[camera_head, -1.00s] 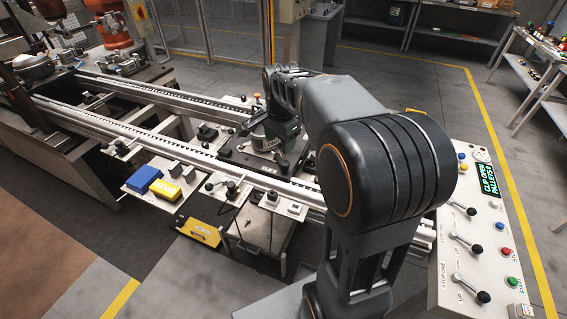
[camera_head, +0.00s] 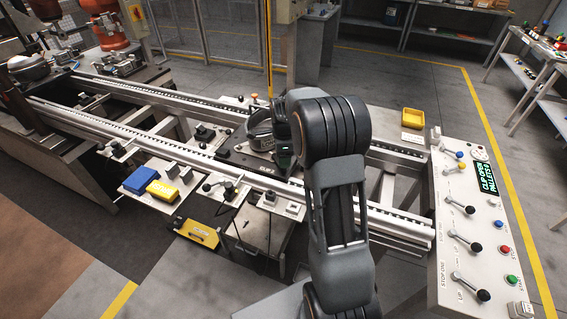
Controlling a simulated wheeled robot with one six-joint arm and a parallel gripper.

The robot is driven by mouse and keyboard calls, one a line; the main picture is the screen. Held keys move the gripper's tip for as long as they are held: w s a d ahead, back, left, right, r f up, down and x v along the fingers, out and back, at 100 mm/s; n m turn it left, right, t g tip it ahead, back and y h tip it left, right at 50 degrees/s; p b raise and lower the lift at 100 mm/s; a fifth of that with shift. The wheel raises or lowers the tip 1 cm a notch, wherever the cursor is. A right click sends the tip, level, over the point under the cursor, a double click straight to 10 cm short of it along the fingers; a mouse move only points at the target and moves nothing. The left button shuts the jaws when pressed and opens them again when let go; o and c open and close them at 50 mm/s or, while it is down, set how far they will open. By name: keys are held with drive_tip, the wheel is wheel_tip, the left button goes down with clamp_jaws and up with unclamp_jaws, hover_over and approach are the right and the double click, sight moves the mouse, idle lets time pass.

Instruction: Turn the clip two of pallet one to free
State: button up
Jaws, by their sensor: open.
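A dark pallet (camera_head: 236,158) sits across the two conveyor rails in the middle of the view. A grey round compressor (camera_head: 259,137) stands on it.
A control panel (camera_head: 459,208) with levers, buttons and a green-lit display (camera_head: 487,176) stands at the right. Blue (camera_head: 141,180) and yellow (camera_head: 163,191) blocks lie on a front shelf. A yellow tray (camera_head: 412,118) sits behind the rails. The right rail stretch is empty.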

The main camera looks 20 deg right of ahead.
drive_tip(key=shift+f, duration=1.75)
clamp_jaws()
